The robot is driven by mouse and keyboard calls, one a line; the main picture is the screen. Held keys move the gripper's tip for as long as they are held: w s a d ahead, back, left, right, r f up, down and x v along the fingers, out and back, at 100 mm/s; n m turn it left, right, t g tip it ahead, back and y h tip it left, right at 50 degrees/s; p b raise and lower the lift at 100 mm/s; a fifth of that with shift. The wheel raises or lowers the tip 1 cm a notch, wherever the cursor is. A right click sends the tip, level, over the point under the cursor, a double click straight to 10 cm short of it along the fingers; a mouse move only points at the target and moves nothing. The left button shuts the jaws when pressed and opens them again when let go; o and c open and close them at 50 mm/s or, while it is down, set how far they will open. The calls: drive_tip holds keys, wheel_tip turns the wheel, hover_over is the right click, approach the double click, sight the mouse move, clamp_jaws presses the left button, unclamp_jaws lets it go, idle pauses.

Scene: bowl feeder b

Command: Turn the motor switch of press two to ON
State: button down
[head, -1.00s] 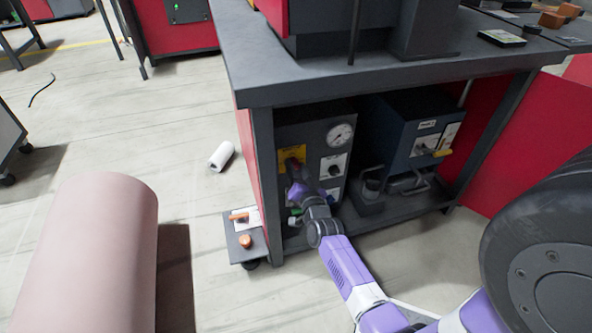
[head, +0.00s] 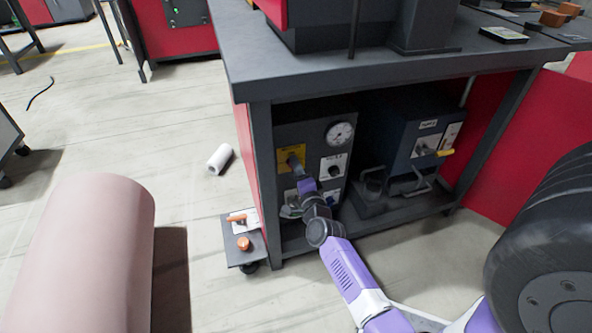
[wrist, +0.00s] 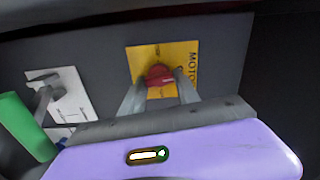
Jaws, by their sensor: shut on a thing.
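The motor switch is a red knob (wrist: 158,73) on a yellow plate (wrist: 140,55) with partly visible black lettering reading "MOTO". The plate (head: 284,152) is on the dark control box under the workbench in the head view. My gripper (wrist: 158,84) has a finger on each side of the knob and is shut on it. In the head view my gripper (head: 294,162) reaches the plate from the front and hides the knob. The knob's exact setting cannot be told.
A round gauge (head: 340,133) and white-plated switch (head: 333,166) sit right of the yellow plate. A blue box (head: 412,128) with a yellow-handled lever stands further right. The bench top (head: 300,82) overhangs. A green part (wrist: 22,125) shows at wrist-view left.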

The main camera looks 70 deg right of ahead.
drive_tip(key=shift+m, duration=0.6)
drive_tip(key=shift+s, duration=0.1)
drive_tip(key=c, duration=0.9)
unclamp_jaws()
drive_tip(key=p+v, duration=0.2)
drive_tip(key=v, duration=0.5)
drive_tip(key=shift+s+a, duration=0.2)
drive_tip(key=shift+a, duration=0.15)
drive_tip(key=shift+a, duration=0.1)
